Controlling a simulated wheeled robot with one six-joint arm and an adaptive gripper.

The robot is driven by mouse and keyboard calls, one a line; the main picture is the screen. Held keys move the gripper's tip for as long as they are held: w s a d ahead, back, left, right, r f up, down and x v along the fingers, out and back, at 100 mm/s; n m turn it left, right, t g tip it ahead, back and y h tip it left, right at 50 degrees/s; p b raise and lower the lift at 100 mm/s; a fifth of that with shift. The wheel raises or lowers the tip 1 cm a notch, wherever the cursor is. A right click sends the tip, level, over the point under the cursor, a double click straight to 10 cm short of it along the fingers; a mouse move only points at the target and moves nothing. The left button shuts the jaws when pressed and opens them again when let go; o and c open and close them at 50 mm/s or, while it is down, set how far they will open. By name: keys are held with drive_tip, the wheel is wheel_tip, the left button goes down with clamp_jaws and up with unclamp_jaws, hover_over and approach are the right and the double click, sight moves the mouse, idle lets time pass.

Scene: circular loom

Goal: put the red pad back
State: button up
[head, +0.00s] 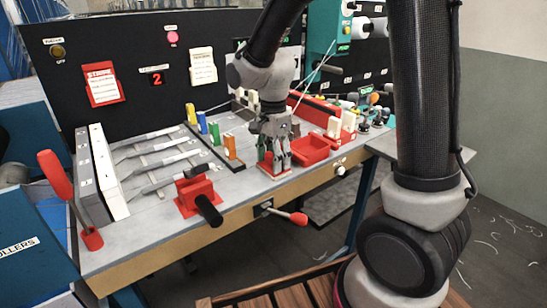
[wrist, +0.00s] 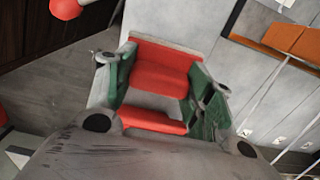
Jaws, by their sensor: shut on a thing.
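My gripper (head: 273,158) points down near the front edge of the bench, just left of a red tray. In the wrist view my gripper (wrist: 158,92) has its two green-lined fingers closed on the red pad (wrist: 160,76), one on each side. A grey band crosses between the pad's upper red part and a lower red strip. In the head view the red pad (head: 273,173) shows as a red patch under the fingertips, at or just above the bench top; I cannot tell if it touches. The fingers hide part of it.
The red tray (head: 309,150) stands close right of my gripper. A rail with blue, yellow and orange blocks (head: 214,133) lies left. A red clamp with a black handle (head: 198,196) and a red lever (head: 57,180) are farther left. The bench front edge (head: 230,208) is near.

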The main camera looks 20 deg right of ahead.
drive_tip(key=shift+f, duration=0.1)
drive_tip(key=o, duration=0.9)
wheel_tip(320, 180, up, 12)
drive_tip(key=s+d+r+n+t, duration=0.1)
drive_tip(key=s+d+n, duration=0.3)
drive_tip(key=s+d, duration=0.1)
drive_tip(key=s+d+r+n+t, duration=0.1)
drive_tip(key=s+d+n+t, duration=0.1)
drive_tip(key=s+d+n, duration=0.3)
drive_tip(key=s+d+r+n+t, duration=0.1)
drive_tip(key=s+d+n, duration=0.4)
drive_tip(key=s, duration=0.4)
drive_tip(key=shift+r, duration=0.3)
